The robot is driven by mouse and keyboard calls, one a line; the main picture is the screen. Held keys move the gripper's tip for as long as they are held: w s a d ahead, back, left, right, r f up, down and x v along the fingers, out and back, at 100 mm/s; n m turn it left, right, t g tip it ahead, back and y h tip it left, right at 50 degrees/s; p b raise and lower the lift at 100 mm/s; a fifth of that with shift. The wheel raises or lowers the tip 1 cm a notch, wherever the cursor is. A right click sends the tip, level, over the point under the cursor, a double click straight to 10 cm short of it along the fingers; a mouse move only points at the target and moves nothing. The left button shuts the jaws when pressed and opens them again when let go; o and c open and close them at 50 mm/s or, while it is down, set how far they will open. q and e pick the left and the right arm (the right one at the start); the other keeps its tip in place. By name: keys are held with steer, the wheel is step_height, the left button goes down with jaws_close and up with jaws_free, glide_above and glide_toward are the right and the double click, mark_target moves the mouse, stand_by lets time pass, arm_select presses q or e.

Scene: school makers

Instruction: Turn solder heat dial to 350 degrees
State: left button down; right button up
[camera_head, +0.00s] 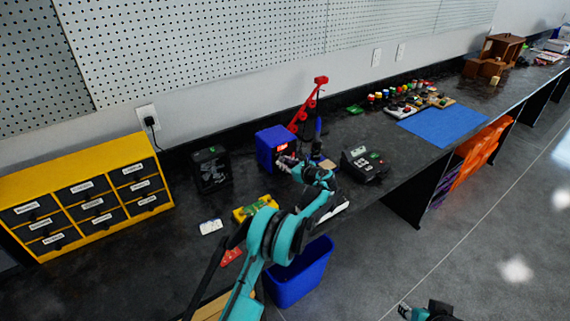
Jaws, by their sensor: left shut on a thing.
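The blue soldering station (266,140) stands on the black bench against the wall, with a small lit display (281,147) on its front. My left gripper (283,161) is shut at the lower front of the station, where the heat dial would be. The gripper covers the dial, so its pointer and setting are hidden. The display digits are too small to read. My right gripper (404,311) shows only in part at the bottom edge, over the floor and away from the bench. Its jaws are too small to judge.
A yellow drawer cabinet (70,172) and a black box (210,169) stand left of the station. A red-armed stand (309,104) is behind it. A black device (365,164) and a blue mat (443,124) lie to the right. A blue bin (301,279) is below the bench edge.

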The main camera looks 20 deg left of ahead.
stand_by(0.4)
arm_select(q)
steer(key=c, duration=1.3)
jaws_free()
steer(key=shift+o, duration=0.2)
steer(key=v, duration=1.2)
